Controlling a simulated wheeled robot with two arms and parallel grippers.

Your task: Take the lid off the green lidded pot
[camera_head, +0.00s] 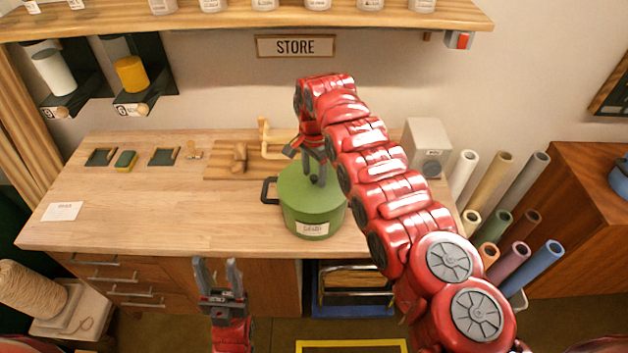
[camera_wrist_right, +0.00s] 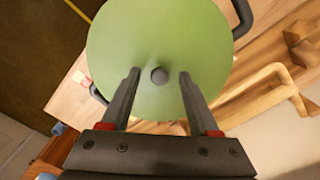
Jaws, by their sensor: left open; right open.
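The green lidded pot (camera_head: 312,216) stands upright on the wooden table, with a paper label on its front and a dark side handle at its left. Its lid (camera_head: 295,184) is on it, and the lid fills much of the right wrist view (camera_wrist_right: 130,50). A dark round knob (camera_wrist_right: 160,75) is at the lid's middle. My right gripper (camera_head: 317,180) is open above the lid, pointing down, with its fingers (camera_wrist_right: 158,74) on either side of the knob and apart from it. My left gripper (camera_head: 217,264) is open and empty, in front of the table's front edge.
A wooden board with a wooden rack (camera_head: 265,135) lies behind the pot. A grey box (camera_head: 427,142) stands to the right. The table's left middle is clear.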

